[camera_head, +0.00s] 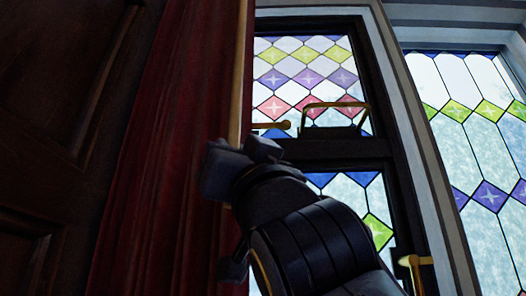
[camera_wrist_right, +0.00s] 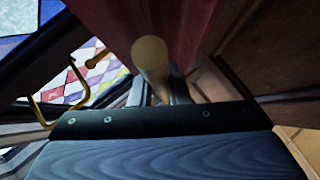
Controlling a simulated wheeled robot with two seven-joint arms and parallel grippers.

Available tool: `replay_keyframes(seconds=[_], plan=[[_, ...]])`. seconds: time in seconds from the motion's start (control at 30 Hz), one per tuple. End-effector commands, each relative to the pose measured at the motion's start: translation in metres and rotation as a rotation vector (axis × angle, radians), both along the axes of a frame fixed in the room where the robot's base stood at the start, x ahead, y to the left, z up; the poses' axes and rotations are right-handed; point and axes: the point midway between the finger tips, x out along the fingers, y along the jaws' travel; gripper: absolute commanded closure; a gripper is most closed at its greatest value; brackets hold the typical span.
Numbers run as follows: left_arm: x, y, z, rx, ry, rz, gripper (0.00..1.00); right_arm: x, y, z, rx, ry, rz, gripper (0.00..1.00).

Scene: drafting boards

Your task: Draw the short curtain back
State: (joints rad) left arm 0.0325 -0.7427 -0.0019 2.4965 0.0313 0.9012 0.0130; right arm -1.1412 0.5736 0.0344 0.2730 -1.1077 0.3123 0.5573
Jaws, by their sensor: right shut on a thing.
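The dark red curtain (camera_head: 172,140) hangs in folds at the left of the head view, beside a stained-glass window (camera_head: 303,75). A pale wooden rod (camera_head: 239,75) runs along the curtain's right edge. My right gripper (camera_head: 238,160) reaches in from the lower right and is at this rod. In the right wrist view, the rod (camera_wrist_right: 150,55) stands between the fingers of my gripper (camera_wrist_right: 158,90), which is shut on it, with the red curtain (camera_wrist_right: 190,25) right behind. The rod's lower part is hidden by my gripper and arm. My left gripper is not in view.
Dark wood panelling (camera_head: 70,120) stands left of the curtain. A brass bar handle (camera_head: 335,104) and a short brass lever (camera_head: 272,125) are on the dark window frame, close to the right of my gripper. Another brass handle (camera_head: 415,261) is lower right.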

Motion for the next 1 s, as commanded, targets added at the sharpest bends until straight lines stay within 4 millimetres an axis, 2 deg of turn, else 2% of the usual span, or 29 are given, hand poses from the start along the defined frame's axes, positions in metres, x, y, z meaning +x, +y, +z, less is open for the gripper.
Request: replay_keyframes(seconds=[0.1,0.2,0.4,0.6,0.93,0.97,1.0], plan=[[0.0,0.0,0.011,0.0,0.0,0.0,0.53,-0.001,0.033,0.003,-0.004,0.0,0.001,1.0],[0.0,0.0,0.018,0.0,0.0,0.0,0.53,-0.001,0.053,0.004,-0.004,0.001,-0.001,1.0],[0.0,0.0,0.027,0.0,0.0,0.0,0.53,-0.003,0.08,0.003,-0.001,-0.001,-0.001,1.0],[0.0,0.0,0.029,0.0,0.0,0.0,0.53,-0.004,0.089,0.001,0.0,-0.002,0.0,1.0],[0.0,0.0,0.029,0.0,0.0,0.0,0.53,-0.004,0.089,0.001,0.001,-0.003,0.0,1.0],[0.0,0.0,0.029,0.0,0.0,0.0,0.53,-0.004,0.089,0.001,0.001,-0.003,0.0,0.82],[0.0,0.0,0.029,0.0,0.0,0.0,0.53,-0.004,0.089,0.001,0.001,-0.003,0.0,0.77]])
